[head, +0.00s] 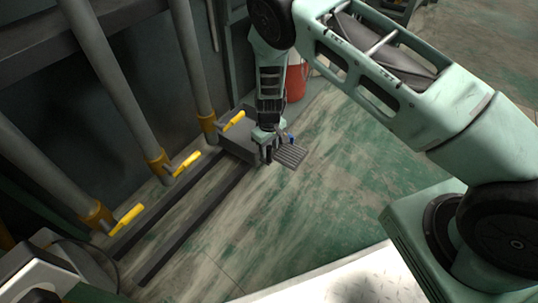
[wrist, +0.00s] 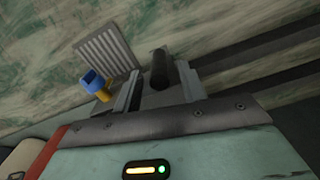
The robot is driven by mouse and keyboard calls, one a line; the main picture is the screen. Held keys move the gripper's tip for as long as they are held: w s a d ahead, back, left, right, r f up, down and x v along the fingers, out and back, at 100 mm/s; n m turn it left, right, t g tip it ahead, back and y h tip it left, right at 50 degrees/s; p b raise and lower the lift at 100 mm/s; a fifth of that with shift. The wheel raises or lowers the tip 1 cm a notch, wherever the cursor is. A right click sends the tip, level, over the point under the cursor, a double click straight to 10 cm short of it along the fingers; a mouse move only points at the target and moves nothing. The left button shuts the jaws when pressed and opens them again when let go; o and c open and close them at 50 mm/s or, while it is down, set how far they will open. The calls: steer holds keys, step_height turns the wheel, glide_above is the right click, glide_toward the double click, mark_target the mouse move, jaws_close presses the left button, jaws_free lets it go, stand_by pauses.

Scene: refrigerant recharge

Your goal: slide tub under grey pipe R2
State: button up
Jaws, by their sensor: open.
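The grey tub (head: 236,146) stands on the floor at the far end of two dark rails, below the farthest grey pipe (head: 190,60). Another grey pipe (head: 112,80) is in the middle and a third (head: 40,165) is nearest. I can read no pipe labels, so I cannot tell which is R2. My gripper (head: 268,152) points down at the tub's right side. In the wrist view my gripper (wrist: 159,72) is open, with a dark upright bar (wrist: 159,68) between its fingers. I cannot tell whether they touch it. My gripper partly hides the tub.
Yellow-handled valves (head: 186,164) sit at the pipe ends. A ribbed grey plate (head: 290,153) lies right of the gripper, beside a small blue and yellow part (wrist: 94,82). Two dark rails (head: 190,222) run along the floor. A red container (head: 296,82) stands behind.

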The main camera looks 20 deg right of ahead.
steer(key=shift+f, duration=0.85)
jaws_close()
steer(key=s+a+p, duration=0.3)
steer(key=s+a, duration=0.7)
steer(key=a, duration=0.4)
steer(key=s+a+p, duration=0.4)
steer(key=s+a, duration=0.7)
steer(key=a, duration=0.4)
steer(key=shift+s, duration=0.2)
jaws_free()
steer(key=shift+w+p, duration=0.1)
steer(key=shift+p, duration=0.2)
step_height(320, 180, up, 17)
steer(key=p, duration=0.7)
steer(key=shift+r, duration=0.2)
